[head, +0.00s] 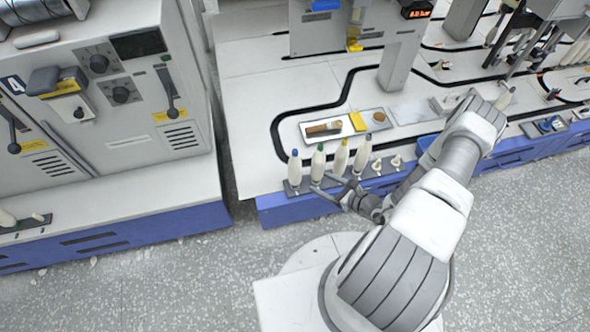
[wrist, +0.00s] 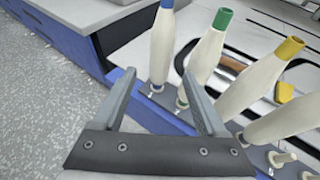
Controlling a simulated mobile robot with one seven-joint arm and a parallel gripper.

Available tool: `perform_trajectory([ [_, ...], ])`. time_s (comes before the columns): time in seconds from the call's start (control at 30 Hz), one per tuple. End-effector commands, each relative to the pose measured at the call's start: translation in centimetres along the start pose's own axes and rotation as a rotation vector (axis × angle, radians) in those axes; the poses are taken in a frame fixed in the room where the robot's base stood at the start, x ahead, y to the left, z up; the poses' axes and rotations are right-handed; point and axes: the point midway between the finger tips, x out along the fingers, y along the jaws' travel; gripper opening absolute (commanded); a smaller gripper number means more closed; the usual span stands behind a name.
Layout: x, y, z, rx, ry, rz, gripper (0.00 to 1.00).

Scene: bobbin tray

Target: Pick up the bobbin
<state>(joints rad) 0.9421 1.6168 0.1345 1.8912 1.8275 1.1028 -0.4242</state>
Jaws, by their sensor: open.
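Several white, tapered bobbins stand upright in a row on a dark peg strip (head: 304,186) at the bench's front edge. They include a blue-topped bobbin (head: 294,168), a green-topped bobbin (head: 318,163), a yellow-topped bobbin (head: 341,159) and another dark blue-topped one (head: 362,156) at the right. My gripper (head: 321,181) is open and empty, low in front of the row. In the wrist view, the blue-topped bobbin (wrist: 162,45) appears beyond the gap between the fingertips (wrist: 158,80).
Empty pegs (head: 377,167) continue the strip to the right. A grey control cabinet (head: 95,90) stands left, across a narrow floor gap.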

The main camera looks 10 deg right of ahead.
Motion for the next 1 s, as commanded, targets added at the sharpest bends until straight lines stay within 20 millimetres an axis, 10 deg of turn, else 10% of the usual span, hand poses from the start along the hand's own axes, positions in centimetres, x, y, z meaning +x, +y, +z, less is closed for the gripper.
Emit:
perform_trajectory([
  [0.5,10.1,0.1,-0.4,0.003,-0.001,0.0,0.74],
  [1.0,14.7,-0.2,-1.0,0.002,0.0,0.0,0.74],
])
